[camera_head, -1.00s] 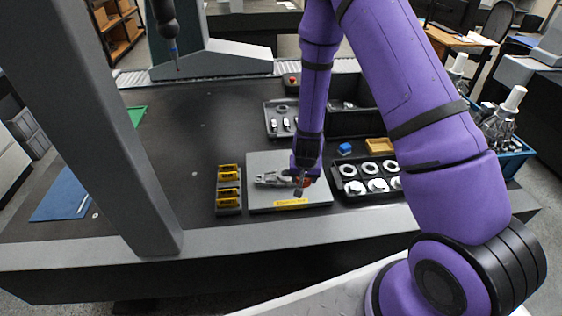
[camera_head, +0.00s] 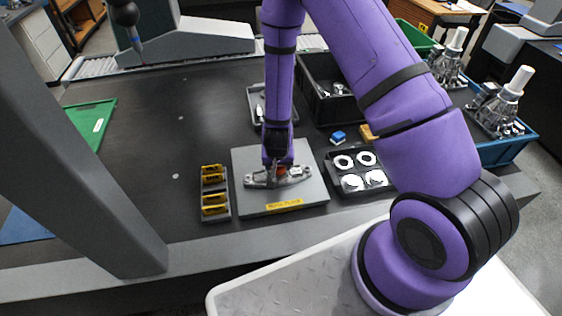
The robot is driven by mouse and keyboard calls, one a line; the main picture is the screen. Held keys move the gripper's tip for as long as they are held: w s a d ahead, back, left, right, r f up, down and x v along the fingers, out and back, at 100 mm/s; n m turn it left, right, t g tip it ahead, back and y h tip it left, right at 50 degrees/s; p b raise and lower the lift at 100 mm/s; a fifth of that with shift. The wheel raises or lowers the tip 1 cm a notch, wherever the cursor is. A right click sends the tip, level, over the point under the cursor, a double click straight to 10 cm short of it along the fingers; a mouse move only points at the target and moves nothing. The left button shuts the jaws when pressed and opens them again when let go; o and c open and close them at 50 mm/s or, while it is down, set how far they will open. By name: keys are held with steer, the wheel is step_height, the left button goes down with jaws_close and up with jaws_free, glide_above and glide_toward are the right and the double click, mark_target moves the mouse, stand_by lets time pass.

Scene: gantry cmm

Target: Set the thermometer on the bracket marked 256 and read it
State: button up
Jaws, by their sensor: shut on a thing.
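A silvery metal bracket (camera_head: 258,181) lies on a grey plate (camera_head: 258,203) with a yellow label on its front edge; no 256 is readable on it. My gripper (camera_head: 279,170) points down over the bracket's middle. It is shut on a small red-orange thing (camera_head: 281,170), which I take to be the thermometer; it is mostly hidden by the fingers. It is at or just above the bracket; I cannot tell whether they touch. No reading is visible.
A rack with yellow pieces (camera_head: 214,188) stands left of the plate. A black tray with white rings (camera_head: 345,184), a small blue block (camera_head: 338,137) and a black bin (camera_head: 320,108) are to the right. A grey column (camera_head: 85,165) rises at the left. The table's left middle is clear.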

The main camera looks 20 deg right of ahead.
steer(key=shift+f, duration=0.35)
steer(key=shift+f, duration=0.1)
steer(key=o, duration=1)
steer(key=shift+c, duration=0.2)
